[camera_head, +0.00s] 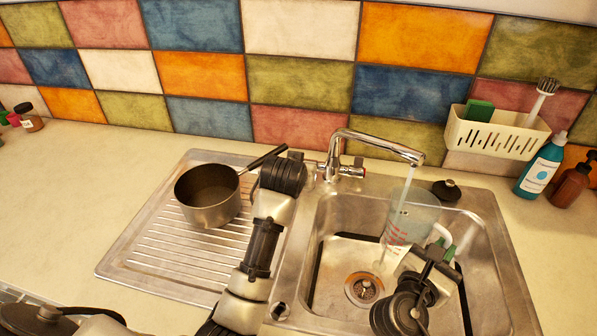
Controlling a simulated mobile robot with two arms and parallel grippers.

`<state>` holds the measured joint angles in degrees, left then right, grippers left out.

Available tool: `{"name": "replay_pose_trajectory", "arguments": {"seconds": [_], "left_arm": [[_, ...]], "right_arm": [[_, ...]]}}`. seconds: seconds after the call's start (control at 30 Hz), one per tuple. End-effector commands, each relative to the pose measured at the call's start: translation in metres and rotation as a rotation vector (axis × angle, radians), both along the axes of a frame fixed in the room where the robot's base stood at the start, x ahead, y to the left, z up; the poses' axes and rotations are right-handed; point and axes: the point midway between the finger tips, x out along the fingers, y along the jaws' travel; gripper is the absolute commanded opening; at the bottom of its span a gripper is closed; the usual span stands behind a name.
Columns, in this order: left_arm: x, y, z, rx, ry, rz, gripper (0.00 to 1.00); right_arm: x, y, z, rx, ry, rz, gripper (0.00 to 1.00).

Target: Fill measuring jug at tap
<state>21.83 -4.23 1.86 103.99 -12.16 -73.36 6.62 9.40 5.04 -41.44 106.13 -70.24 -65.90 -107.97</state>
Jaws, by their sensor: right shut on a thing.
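The measuring jug (412,216) is translucent with red markings and a white handle. It is over the right part of the sink basin, below the tap spout. My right gripper (440,255) is shut on the jug at its handle side. The chrome tap (372,141) is running; a thin water stream (405,184) falls across the jug's left part. I cannot tell how much water is in the jug. My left gripper (303,164) is at the left side of the tap base, largely hidden by its wrist; its fingers are unclear.
A saucepan (208,203) stands on the ribbed drainer (150,262) left of my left arm. A black plug (446,190) lies behind the basin. A cream caddy (497,138), a blue bottle (540,167) and a brown bottle (571,187) are back right. The left counter is mostly clear.

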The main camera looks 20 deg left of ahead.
Motion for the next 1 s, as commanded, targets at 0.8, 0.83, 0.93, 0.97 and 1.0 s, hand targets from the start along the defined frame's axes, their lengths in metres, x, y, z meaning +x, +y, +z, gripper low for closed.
{"name": "replay_pose_trajectory", "arguments": {"seconds": [0.8, 0.83, 0.93, 0.97, 1.0], "left_arm": [[0.000, 0.000, 0.000, 0.000, 0.000, 0.000, 0.53], [0.000, 0.000, 0.000, 0.000, 0.000, 0.000, 0.53], [0.000, 0.000, 0.000, 0.000, 0.000, 0.000, 0.53], [0.000, 0.000, 0.000, 0.000, 0.000, 0.000, 0.53], [0.000, 0.000, 0.000, 0.000, 0.000, 0.000, 0.53]], "right_arm": [[0.082, 0.021, 0.000, 0.001, -0.001, 0.000, 0.00], [0.082, 0.021, 0.000, 0.001, -0.001, 0.000, 0.00], [0.082, 0.021, 0.000, 0.001, -0.001, 0.000, 0.00], [0.082, 0.021, 0.000, 0.001, -0.001, 0.000, 0.00], [0.082, 0.021, 0.000, 0.001, -0.001, 0.000, 0.00]]}}
